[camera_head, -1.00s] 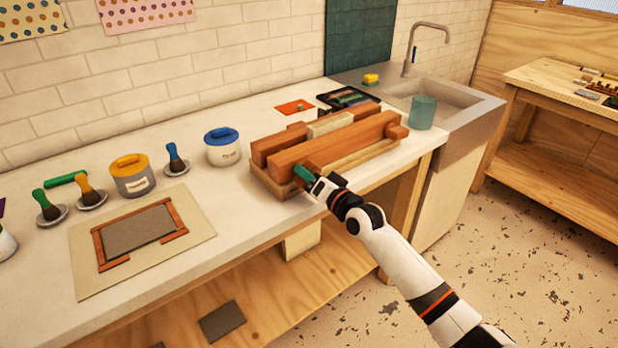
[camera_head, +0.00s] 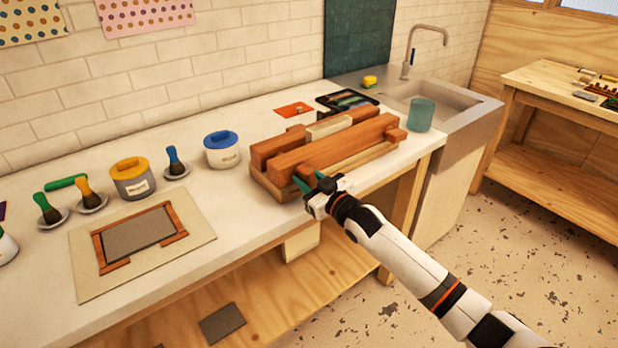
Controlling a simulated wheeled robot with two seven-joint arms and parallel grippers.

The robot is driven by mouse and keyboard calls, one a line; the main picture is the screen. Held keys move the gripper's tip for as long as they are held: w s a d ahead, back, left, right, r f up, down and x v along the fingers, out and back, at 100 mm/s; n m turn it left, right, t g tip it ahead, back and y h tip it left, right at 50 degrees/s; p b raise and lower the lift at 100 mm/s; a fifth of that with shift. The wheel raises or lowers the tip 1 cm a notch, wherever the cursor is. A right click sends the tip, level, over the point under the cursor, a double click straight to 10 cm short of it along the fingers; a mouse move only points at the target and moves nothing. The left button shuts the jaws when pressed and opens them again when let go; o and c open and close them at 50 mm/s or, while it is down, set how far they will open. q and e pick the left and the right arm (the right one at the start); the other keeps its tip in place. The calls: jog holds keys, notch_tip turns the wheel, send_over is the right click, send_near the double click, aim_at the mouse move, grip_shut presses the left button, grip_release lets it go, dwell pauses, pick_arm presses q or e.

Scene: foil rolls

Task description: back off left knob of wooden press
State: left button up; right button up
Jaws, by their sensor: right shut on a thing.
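The wooden press (camera_head: 335,147) stands on the bench, with reddish-brown beams on a paler base and a pale block between the beams. Its right knob (camera_head: 397,134) is a brown wooden piece at the right end of the front beam. The left knob is at the left end of the front beam, largely hidden by my right gripper (camera_head: 312,184). The right gripper's green fingers are shut on the left knob, coming from the front. My left gripper is not in view.
A white jar with a blue lid (camera_head: 221,150) stands left of the press. A teal cup (camera_head: 420,115) stands to its right, near the sink (camera_head: 440,95). A framed mat (camera_head: 142,250) and brushes lie further left. The bench's front edge is close to the press.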

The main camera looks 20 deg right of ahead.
jog(key=n, duration=0.3)
jog(key=shift+r+n, duration=0.3)
jog(key=shift+n, duration=0.1)
jog(key=n, duration=0.3)
jog(key=shift+r+n+p, duration=0.1)
jog(key=shift+n+p, duration=0.2)
jog(key=shift+p, duration=0.1)
jog(key=n, duration=0.6)
jog(key=shift+n, duration=0.3)
jog(key=o, duration=0.7)
jog(key=shift+w, duration=0.1)
jog(key=shift+o, duration=0.4)
jog(key=shift+w+a+f, duration=0.15)
jog(key=shift+a+f, duration=0.05)
jog(key=shift+f, duration=0.05)
jog(key=shift+d+f, duration=0.1)
